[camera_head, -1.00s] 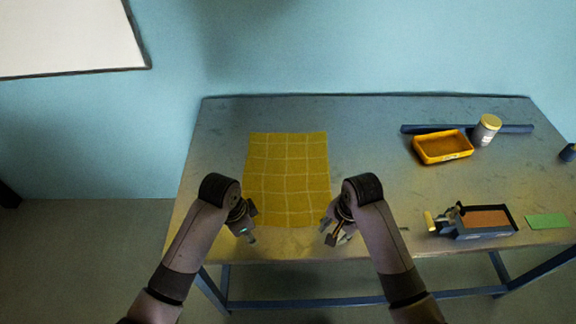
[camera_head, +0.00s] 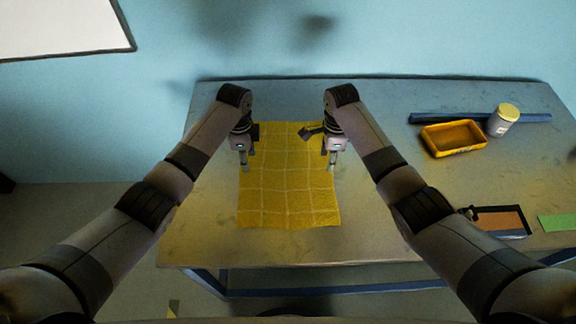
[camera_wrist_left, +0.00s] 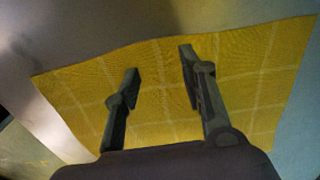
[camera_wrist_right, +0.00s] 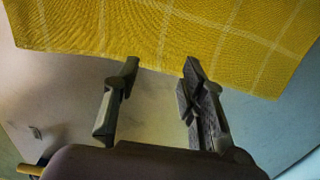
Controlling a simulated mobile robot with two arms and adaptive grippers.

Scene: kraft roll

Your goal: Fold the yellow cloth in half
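The yellow cloth (camera_head: 288,190) with a pale grid lies flat and spread out on the table in the head view. My left gripper (camera_head: 244,166) hangs over the cloth's left edge, toward its far part. In the left wrist view its two fingers (camera_wrist_left: 160,85) are apart with cloth showing behind them and nothing between them. My right gripper (camera_head: 332,162) is at the cloth's right edge, about level with the left one. In the right wrist view its fingers (camera_wrist_right: 158,90) are apart near the cloth's edge, with bare table between them. I cannot tell whether either touches the cloth.
A yellow tray (camera_head: 453,138), a jar with a yellow lid (camera_head: 502,120) and a dark blue bar (camera_head: 430,118) stand at the back right. An open box (camera_head: 500,222) and a green sheet (camera_head: 558,222) lie at the front right. The table (camera_head: 385,238) is bare around the cloth.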

